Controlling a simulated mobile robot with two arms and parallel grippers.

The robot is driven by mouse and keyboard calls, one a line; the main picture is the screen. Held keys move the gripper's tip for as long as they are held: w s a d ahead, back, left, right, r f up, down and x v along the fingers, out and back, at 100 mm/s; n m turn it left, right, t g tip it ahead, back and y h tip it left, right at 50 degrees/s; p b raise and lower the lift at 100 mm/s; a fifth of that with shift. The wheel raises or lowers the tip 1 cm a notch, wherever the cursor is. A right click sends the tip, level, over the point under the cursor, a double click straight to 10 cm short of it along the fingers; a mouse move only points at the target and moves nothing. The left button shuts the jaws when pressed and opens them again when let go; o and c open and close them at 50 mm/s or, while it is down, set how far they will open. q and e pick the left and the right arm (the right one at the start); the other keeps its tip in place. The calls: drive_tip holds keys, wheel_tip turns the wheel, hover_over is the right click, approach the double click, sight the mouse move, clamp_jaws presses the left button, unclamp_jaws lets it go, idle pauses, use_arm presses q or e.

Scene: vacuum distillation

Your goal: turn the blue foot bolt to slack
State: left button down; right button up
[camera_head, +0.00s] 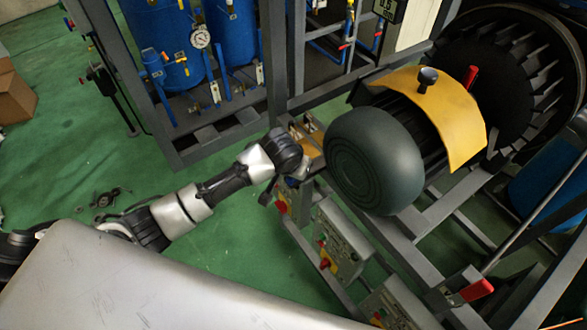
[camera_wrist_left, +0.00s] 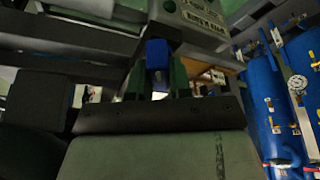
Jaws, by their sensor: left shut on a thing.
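The blue foot bolt (camera_wrist_left: 157,54) shows in the left wrist view as a small blue block between the two dark fingers. My left gripper (camera_wrist_left: 157,82) is shut on it. In the head view my left arm reaches in from the left, and the left gripper (camera_head: 303,163) is at the grey frame beside the dark rounded motor end. The bolt is hidden there behind my wrist and the frame, so how far it is turned cannot be told. My right gripper is in neither view.
The dark motor (camera_head: 375,160) with a yellow guard (camera_head: 435,110) stands right of my gripper. Control boxes (camera_head: 340,240) with red knobs hang below it. Blue tanks (camera_head: 160,40) stand in a grey rack behind. The green floor (camera_head: 70,170) at left is mostly open.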

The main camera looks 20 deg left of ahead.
use_arm(q)
drive_tip(key=c, duration=1)
unclamp_jaws()
drive_tip(key=shift+c, duration=0.2)
drive_tip(key=b+v, duration=0.2)
drive_tip(key=v, duration=0.8)
drive_tip(key=shift+r, duration=0.4)
drive_tip(key=shift+s, duration=0.1)
